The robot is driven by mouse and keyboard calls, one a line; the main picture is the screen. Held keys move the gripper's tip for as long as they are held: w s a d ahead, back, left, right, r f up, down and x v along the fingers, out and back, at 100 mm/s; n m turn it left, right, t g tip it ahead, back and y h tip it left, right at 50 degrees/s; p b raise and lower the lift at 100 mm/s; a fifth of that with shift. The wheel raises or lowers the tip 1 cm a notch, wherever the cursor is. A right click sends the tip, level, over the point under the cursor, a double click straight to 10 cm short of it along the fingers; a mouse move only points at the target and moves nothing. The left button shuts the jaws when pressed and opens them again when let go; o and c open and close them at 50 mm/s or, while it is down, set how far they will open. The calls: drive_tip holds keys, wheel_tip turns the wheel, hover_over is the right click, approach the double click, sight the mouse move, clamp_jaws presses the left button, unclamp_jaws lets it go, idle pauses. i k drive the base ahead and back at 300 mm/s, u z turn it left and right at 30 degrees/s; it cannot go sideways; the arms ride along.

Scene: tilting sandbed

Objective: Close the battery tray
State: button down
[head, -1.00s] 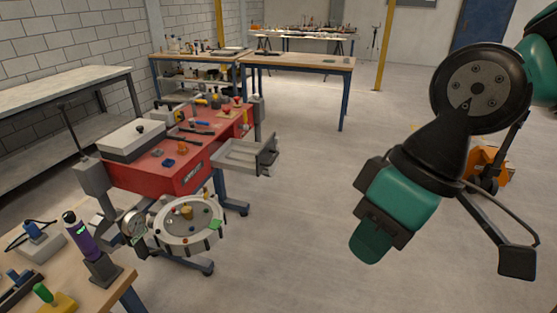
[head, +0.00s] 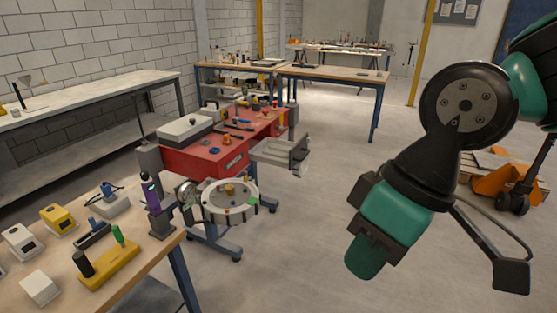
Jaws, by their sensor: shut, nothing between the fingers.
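The battery tray appears to be the grey open-topped drawer (head: 272,155) sticking out from the right side of the red cart (head: 195,160). It is pulled out, with a grey front plate and handle (head: 300,157) at its right end. It looks empty, but its inside shows only partly. My gripper (head: 366,256) hangs in the right foreground, well apart from the tray and nearer to me. It is shut and holds nothing.
A round sand dish (head: 229,217) is mounted on the cart's near end. A wooden bench (head: 150,273) with several devices fills the lower left. An orange pallet jack (head: 497,185) stands at right. The floor (head: 300,250) between cart and arm is clear.

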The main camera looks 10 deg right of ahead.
sight(277, 152)
drive_tip(key=u, duration=0.4)
drive_tip(key=i, duration=1.65)
drive_tip(key=z, duration=0.5)
